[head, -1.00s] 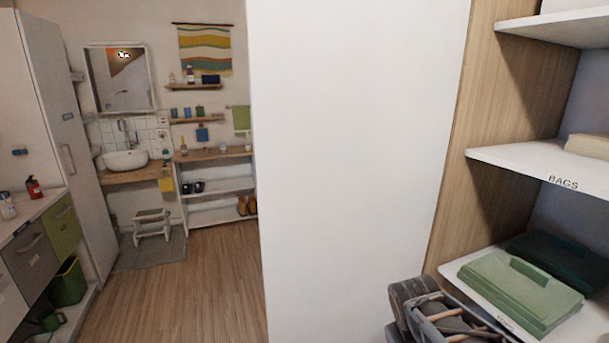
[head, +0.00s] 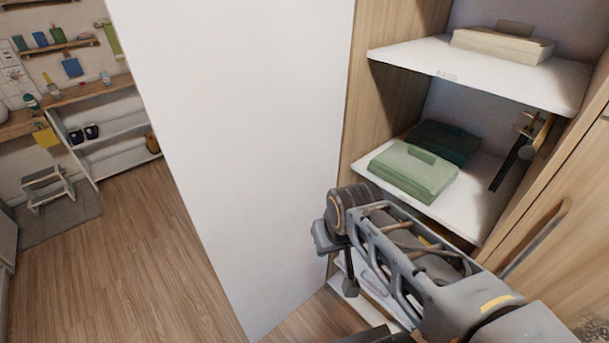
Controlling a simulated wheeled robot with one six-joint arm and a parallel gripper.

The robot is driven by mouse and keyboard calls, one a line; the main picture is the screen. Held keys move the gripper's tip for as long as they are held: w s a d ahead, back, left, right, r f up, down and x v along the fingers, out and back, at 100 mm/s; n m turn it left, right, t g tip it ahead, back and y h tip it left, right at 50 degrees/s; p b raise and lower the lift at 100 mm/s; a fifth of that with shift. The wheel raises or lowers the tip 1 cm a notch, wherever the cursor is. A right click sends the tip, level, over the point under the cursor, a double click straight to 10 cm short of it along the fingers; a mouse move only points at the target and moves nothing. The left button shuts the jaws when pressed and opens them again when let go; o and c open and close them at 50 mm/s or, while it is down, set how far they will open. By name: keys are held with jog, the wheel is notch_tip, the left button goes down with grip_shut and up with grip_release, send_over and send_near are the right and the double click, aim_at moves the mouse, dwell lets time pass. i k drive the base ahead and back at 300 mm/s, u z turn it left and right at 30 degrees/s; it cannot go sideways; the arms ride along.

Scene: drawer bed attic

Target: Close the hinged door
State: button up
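A tall plain white hinged door (head: 230,140) stands open in the middle of the head view. It sticks out from the left side of an open wooden cabinet (head: 385,105), whose shelves are exposed. No handle shows on the door face I see. My grey arm reaches in from the lower right and is bent in front of the lower part of the cabinet opening, to the right of the door. I cannot make out my gripper's fingers or whether they are open. I see no clear contact between the arm and the door.
A white shelf (head: 485,72) holds a beige box (head: 500,45). A lower shelf holds a green folder-like case (head: 412,170) and a darker one. A wooden door with a handle (head: 535,240) stands at right. Wooden floor (head: 130,260) is clear left of the door.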

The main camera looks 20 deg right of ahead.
aim_at(242, 101)
jog(key=z, duration=3.6)
jog(key=k, duration=2.65)
jog(key=u, duration=1.5)
jog(key=k, duration=0.6)
jog(key=u, duration=0.75)
jog(key=i, duration=1.35)
jog(key=u, duration=0.4)
